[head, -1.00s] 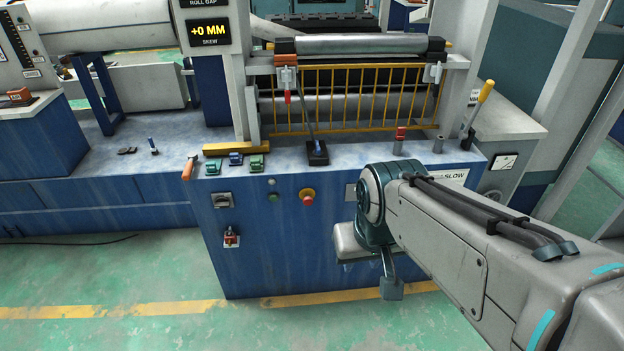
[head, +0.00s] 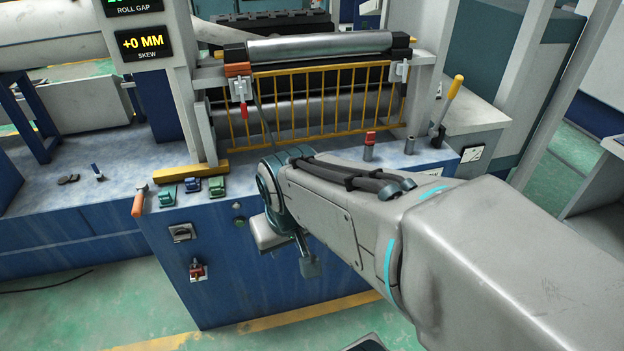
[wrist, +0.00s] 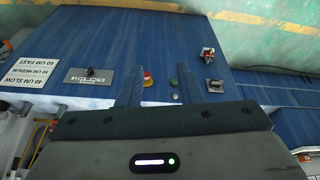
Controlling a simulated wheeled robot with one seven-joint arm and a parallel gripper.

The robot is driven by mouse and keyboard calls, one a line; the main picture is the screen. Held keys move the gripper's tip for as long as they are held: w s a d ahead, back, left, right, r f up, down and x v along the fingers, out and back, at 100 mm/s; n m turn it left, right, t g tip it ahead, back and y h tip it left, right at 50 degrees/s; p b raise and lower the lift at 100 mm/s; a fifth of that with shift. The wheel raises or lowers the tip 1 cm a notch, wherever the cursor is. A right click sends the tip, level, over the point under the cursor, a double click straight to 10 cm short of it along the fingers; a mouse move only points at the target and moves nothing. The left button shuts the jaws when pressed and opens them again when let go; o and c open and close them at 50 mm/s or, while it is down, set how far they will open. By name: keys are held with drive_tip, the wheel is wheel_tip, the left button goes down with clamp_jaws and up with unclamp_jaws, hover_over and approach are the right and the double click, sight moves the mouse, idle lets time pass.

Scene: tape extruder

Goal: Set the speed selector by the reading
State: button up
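The speed selector (wrist: 91,72) is a small black knob on a grey plate on the blue cabinet front, left in the wrist view. Beside it are white labels (wrist: 30,71) marked FAST, MEDIUM and SLOW. My arm hides the selector in the head view. My gripper (wrist: 174,86) has two fingers apart with nothing between them, beside the selector and near the cabinet front. In the head view a black display (head: 142,43) reads +0 MM SKEW. The ROLL GAP display (head: 130,6) above it is cut off. A small dial meter (head: 472,153) is too small to read.
A red emergency button (wrist: 148,78) and a green button (wrist: 174,83) sit between my fingers and the cabinet in the wrist view. A red switch (head: 197,270) is lower left. A yellow-handled lever (head: 447,103) stands at right. Green floor lies before the cabinet.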

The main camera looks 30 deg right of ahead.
drive_tip(key=w+d+f+m+t+h+b, duration=0.1)
drive_tip(key=w+d+f+t+b, duration=0.2)
drive_tip(key=w+d+f+b, duration=0.55)
drive_tip(key=w+d+f+m+t+h+b, duration=0.15)
drive_tip(key=w+d+f+b, duration=0.3)
drive_tip(key=d+f, duration=0.7)
drive_tip(key=s+d+f+m+t+h+b, duration=0.15)
drive_tip(key=d+f+m+t+b, duration=0.25)
drive_tip(key=d+f+t+b, duration=0.75)
drive_tip(key=w+d+g, duration=0.1)
drive_tip(key=w, duration=1.2)
drive_tip(key=shift+d+f+g+b, duration=0.3)
drive_tip(key=shift+f+g+b, duration=0.05)
drive_tip(key=shift+f+g, duration=0.1)
drive_tip(key=shift+c, duration=0.3)
clamp_jaws()
